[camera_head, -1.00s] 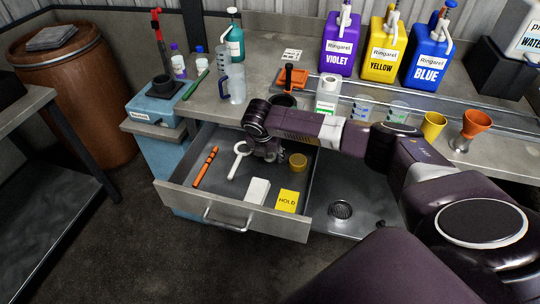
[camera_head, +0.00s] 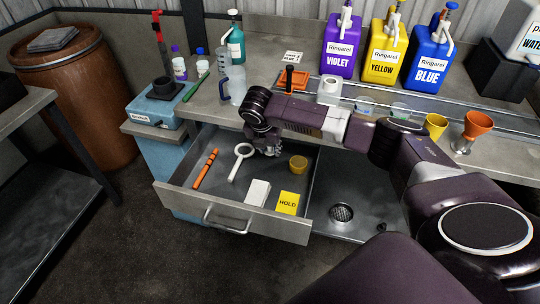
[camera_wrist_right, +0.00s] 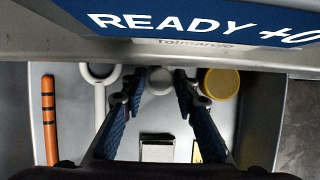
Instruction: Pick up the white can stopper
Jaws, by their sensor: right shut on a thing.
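My right gripper (camera_head: 268,149) is over the back of the open drawer (camera_head: 178,200). In the right wrist view its two blue-padded fingers (camera_wrist_right: 160,84) are closed around a small round, pale thing, the white can stopper (camera_wrist_right: 160,78). In the head view the stopper is hidden by the gripper and wrist. A white ring-ended tool (camera_head: 239,163) lies close to the left of the gripper, and a yellow round lid (camera_head: 298,164) lies to its right. My left gripper is not in view.
The drawer also holds an orange marker (camera_head: 205,169), a white block (camera_head: 258,193) and a yellow HOLD card (camera_head: 288,203). The worktop edge is close above the gripper. A blue READY sign (camera_wrist_right: 200,22) spans the top of the wrist view.

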